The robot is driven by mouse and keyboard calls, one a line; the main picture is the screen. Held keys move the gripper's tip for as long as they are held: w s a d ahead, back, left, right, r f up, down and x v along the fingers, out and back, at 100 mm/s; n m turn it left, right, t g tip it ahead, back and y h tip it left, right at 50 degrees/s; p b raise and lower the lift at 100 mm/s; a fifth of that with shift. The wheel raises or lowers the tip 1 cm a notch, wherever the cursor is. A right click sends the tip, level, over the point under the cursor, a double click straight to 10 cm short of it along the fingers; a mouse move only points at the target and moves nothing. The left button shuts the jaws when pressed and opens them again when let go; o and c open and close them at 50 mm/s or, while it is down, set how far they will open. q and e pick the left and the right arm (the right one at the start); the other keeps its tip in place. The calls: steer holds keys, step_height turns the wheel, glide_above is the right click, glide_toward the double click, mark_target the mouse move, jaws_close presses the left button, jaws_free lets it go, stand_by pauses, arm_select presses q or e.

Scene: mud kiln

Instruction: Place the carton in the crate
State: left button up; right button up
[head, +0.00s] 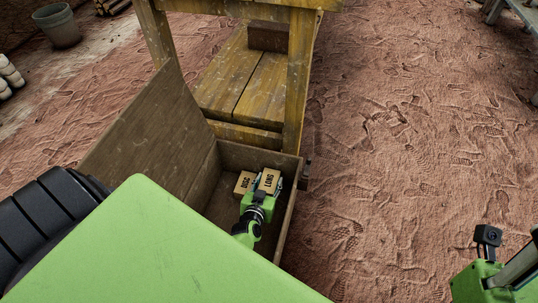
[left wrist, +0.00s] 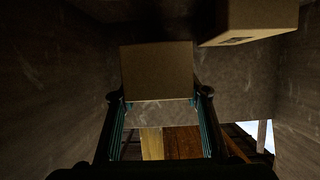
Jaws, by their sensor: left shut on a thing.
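A brown wooden crate (head: 286,225) with its lid raised stands in the middle of the head view. My left gripper (head: 266,190) reaches down into it and is shut on a small brown carton (head: 269,178) with dark print. In the left wrist view this carton (left wrist: 157,72) sits between the two fingers (left wrist: 160,103). I cannot tell whether it touches the crate floor. A second brown carton (head: 243,184) lies inside the crate, just left of the held one; it also shows in the left wrist view (left wrist: 262,18). My right gripper's fingers are out of view.
A yellowish wooden frame or bench (head: 238,88) with a dark brown block (head: 268,36) stands just behind the crate. The crate's raised lid (head: 150,125) leans up on the left. A grey bucket (head: 57,26) stands far left.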

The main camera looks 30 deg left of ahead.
arm_select(q)
steer(key=shift+f, duration=0.15)
steer(key=o, duration=1.3)
